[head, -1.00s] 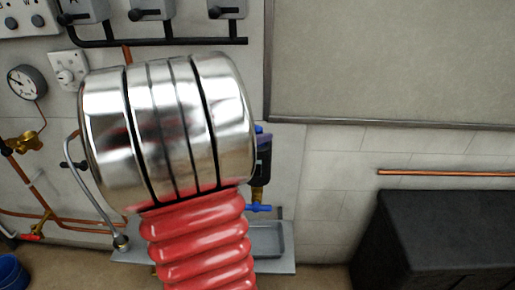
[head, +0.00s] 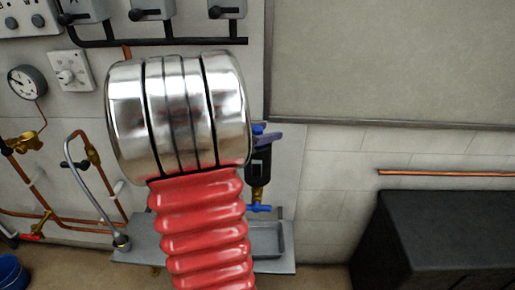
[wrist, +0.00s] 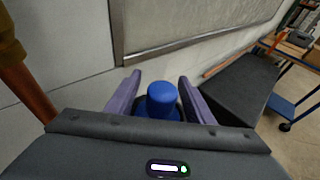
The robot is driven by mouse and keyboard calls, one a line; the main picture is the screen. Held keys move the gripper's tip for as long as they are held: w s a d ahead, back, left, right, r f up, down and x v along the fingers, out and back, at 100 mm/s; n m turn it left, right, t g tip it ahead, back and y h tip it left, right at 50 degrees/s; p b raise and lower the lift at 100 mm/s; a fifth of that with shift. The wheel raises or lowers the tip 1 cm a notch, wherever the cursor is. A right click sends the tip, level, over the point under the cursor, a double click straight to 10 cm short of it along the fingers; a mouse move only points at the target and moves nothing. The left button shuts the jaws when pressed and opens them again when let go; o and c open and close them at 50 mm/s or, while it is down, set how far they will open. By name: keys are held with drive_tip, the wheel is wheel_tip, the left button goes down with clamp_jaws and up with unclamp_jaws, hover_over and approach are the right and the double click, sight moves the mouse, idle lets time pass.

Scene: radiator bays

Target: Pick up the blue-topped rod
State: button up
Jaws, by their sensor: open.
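The blue-topped rod shows in the wrist view as a round blue cap (wrist: 162,97) on a wider blue base. My gripper (wrist: 160,79) is open, with one purple finger on each side of the cap. I cannot tell whether either finger touches it. The lower part of the rod is hidden behind my gripper body. In the head view, a bit of blue (head: 258,128) shows beside a purple fingertip (head: 268,138), just right of my silver arm link. My arm hides the rest of my gripper there.
A grey tray (head: 284,262) is low on the wall behind my arm. Copper pipes, a bent grey spout (head: 88,197) and a pressure gauge (head: 27,82) are at left. A black box (head: 445,240) stands at right. A framed board (head: 395,60) hangs above it.

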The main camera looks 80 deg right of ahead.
drive_tip(key=shift+c, duration=0.5)
clamp_jaws()
drive_tip(key=shift+r, duration=0.45)
wheel_tip(320, 180, up, 12)
drive_tip(key=w+a, duration=0.4)
drive_tip(key=a, duration=0.3)
drive_tip(key=w+a, duration=0.5)
drive_tip(key=a, duration=0.3)
drive_tip(key=shift+w+f, duration=0.3)
drive_tip(key=shift+f, duration=0.15)
drive_tip(key=shift+a, duration=0.1)
